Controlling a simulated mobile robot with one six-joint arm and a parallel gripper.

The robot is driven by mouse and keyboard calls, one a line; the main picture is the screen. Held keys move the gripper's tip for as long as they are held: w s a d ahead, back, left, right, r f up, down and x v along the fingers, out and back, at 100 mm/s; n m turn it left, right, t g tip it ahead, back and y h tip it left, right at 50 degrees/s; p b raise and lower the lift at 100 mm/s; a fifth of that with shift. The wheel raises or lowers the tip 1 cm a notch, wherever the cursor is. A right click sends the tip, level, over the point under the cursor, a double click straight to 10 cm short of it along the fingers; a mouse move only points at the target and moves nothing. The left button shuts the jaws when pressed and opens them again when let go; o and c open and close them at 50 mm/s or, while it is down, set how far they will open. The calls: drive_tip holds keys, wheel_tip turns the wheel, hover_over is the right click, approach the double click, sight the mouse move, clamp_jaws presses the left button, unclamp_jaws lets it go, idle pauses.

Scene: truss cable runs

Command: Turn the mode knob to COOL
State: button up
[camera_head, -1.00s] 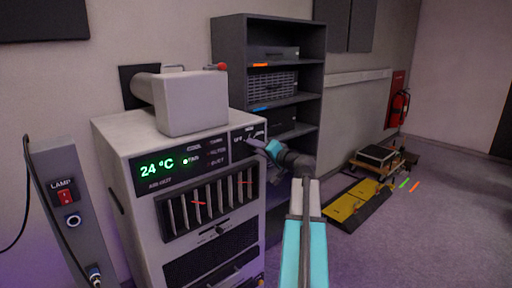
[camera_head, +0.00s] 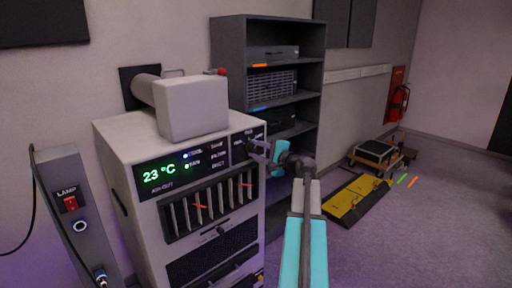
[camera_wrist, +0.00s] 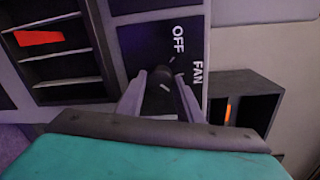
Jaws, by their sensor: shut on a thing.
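The grey portable air conditioner (camera_head: 115,155) stands left of centre in the head view, its green display (camera_head: 160,175) reading 23 °C. Beside the display, the upper indicator, which seems to read COOL, and the FAN one below it are lit. The dark mode knob (camera_wrist: 161,80) is on the front panel, with the OFF (camera_wrist: 178,38) and FAN (camera_wrist: 198,73) labels visible near it in the wrist view. A COOL label by the knob is not visible there. My gripper (camera_head: 258,147) is shut on the knob, one finger on each side. The knob's pointer direction is unclear.
A dark shelf rack (camera_head: 228,70) stands close behind the unit. A grey post with a red LAMP switch (camera_head: 71,203) stands at left. A yellow cable ramp (camera_head: 355,197) and a low cart (camera_head: 375,152) lie at right. The floor at far right is clear.

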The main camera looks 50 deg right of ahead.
drive_tip(key=shift+m, duration=0.6)
drive_tip(key=shift+p, duration=0.3)
drive_tip(key=o, duration=1)
drive_tip(key=shift+o, duration=0.2)
drive_tip(key=shift+s, duration=0.15)
drive_tip(key=s+b, duration=0.2)
drive_tip(key=s, duration=1.1)
drive_tip(key=shift+s+a+r, duration=0.25)
drive_tip(key=shift+a+r, duration=0.15)
drive_tip(key=shift+r, duration=0.05)
drive_tip(key=shift+s, duration=0.1)
